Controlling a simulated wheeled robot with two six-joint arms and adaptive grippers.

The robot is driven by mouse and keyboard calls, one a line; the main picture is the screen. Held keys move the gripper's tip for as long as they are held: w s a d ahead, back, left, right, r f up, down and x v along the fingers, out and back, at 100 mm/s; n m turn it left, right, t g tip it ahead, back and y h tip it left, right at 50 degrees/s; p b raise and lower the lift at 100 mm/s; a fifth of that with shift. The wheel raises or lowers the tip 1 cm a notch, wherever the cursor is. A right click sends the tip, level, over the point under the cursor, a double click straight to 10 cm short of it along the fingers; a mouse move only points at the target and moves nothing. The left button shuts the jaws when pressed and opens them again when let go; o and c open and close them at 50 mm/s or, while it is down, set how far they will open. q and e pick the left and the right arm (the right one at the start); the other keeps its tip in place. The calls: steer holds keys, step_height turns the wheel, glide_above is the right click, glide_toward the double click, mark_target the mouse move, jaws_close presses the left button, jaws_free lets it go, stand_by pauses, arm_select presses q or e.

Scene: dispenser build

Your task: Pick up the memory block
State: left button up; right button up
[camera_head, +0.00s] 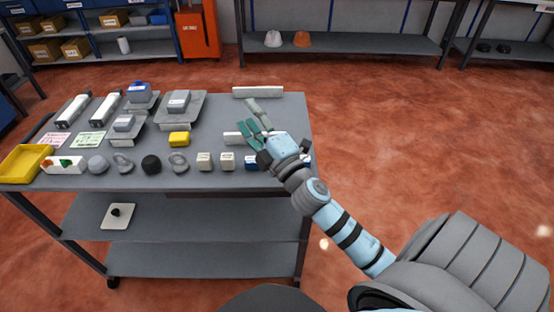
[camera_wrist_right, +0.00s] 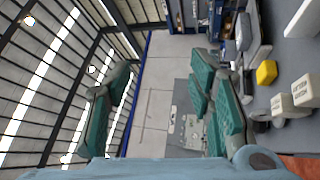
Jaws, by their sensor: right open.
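Two small cream blocks with dark lettering stand side by side near the front edge of the grey table, a left one (camera_head: 204,160) and a right one (camera_head: 227,160). They also show at the right of the right wrist view, one nearer the edge (camera_wrist_right: 304,89) and one beside it (camera_wrist_right: 281,104). The lettering is too small to read surely, so I cannot tell which is the memory block. My right gripper (camera_head: 250,119) is open and empty above the table's right part, apart from both blocks. In the right wrist view its teal fingers (camera_wrist_right: 160,103) are spread wide. My left gripper is out of view.
A blue block (camera_head: 251,162) stands right of the cream blocks, partly hidden by my right arm. A yellow block (camera_head: 179,139) lies behind them. A dark round knob (camera_head: 151,164) and grey parts stand to the left. A yellow tray (camera_head: 24,178) is at the far left.

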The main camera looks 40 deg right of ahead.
steer(key=w+a+r+n+g+y, duration=0.2)
steer(key=a+n+g+y, duration=0.2)
steer(key=n+y, duration=0.55)
steer(key=w+a+r+n+g+y, duration=0.1)
steer(key=a+r+n+g+y, duration=0.3)
steer(key=n, duration=1.1)
steer(key=s+d+f+n+g+h+b, duration=0.1)
steer(key=s+d+f+n+g+h, duration=0.35)
steer(key=d, duration=0.55)
steer(key=s+d+f+n+g+h, duration=0.2)
steer(key=s+d+f+g+h, duration=0.15)
steer(key=d+f+g, duration=0.5)
steer(key=w+a+f+t+b, duration=0.1)
steer(key=f, duration=0.2)
steer(key=w+a+f, duration=0.1)
steer(key=f, duration=0.2)
steer(key=w+a+f+t+h+b, duration=0.1)
steer(key=w+f, duration=0.1)
steer(key=f, duration=0.2)
steer(key=shift+w+a+t+b, duration=0.1)
steer(key=shift+a+t+b, duration=0.2)
steer(key=shift+a, duration=0.05)
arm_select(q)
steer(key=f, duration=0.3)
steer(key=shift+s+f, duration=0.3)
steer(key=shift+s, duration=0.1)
arm_select(e)
steer(key=c, duration=1.1)
steer(key=shift+r, duration=0.1)
